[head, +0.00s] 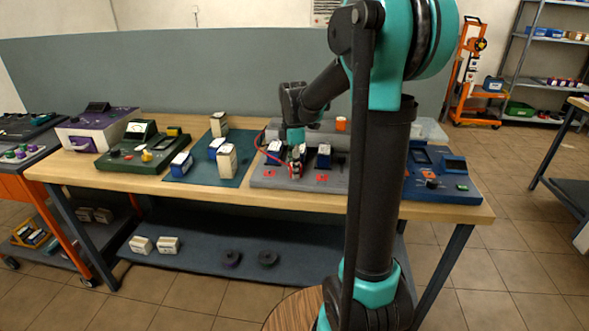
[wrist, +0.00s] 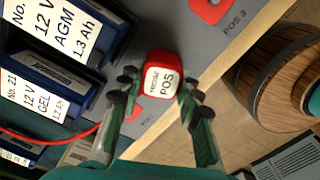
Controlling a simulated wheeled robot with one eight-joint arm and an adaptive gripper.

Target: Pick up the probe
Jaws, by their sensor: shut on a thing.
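The probe (wrist: 161,84) is a red block with a white top labelled POS, in the middle of the wrist view. My gripper (wrist: 156,92) has a finger on either side of it and is shut on it. In the head view my gripper (head: 296,160) is low over the grey station on the workbench, and the probe is mostly hidden there. A red lead (wrist: 50,138) runs in from the left towards the gripper in the wrist view. I cannot tell whether the probe touches the station surface.
Labelled batteries (wrist: 50,85) stand close on the left in the wrist view. A red pad (wrist: 210,10) marked POS 3 lies nearby. The workbench (head: 220,197) also holds a green meter (head: 140,147), a mat with batteries (head: 205,175) and a blue device (head: 440,180).

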